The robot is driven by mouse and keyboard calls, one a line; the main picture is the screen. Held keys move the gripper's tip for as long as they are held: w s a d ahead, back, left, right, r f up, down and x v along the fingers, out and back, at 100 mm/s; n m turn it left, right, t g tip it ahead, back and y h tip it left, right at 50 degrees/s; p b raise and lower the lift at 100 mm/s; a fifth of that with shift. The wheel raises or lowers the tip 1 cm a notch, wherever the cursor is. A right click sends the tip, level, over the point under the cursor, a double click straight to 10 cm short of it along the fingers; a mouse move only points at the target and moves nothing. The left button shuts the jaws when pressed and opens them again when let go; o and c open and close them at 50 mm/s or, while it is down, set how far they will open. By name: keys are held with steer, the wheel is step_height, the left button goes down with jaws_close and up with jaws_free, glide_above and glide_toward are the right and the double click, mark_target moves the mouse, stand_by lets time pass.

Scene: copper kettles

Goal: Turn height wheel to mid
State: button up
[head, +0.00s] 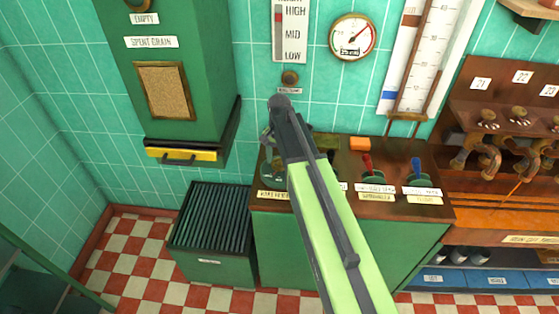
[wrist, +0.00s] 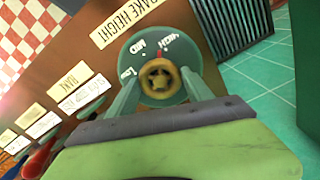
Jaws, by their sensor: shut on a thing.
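The height wheel (wrist: 158,79) is a small brass wheel with a star-shaped hub, on a round green dial in the wrist view. The dial is marked LOW, MID and HIGH, and a red mark above the wheel points close to HIGH. My gripper (wrist: 159,84) has a finger on each side of the wheel and is shut on it. A plate reading RAKE HEIGHT (wrist: 125,22) is beside the dial. In the head view, my arm hides most of the wheel. A wall gauge (head: 290,30) there has a red marker in its upper part, near HIGH.
The green console (head: 345,240) also carries red and blue levers (head: 417,168) right of my arm. A green slatted bin (head: 212,220) stands to its left, below a spent grain chute (head: 180,80). Checkered floor is open at the lower left.

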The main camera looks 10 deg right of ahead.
mark_target(280, 163)
steer(key=n, duration=0.6)
steer(key=shift+d+n, duration=0.15)
steer(key=shift+n, duration=0.25)
stand_by(0.4)
steer(key=o, duration=1.4)
step_height(280, 163, up, 18)
steer(key=p, duration=1.7)
steer(key=shift+f, duration=0.25)
steer(key=shift+f, duration=0.1)
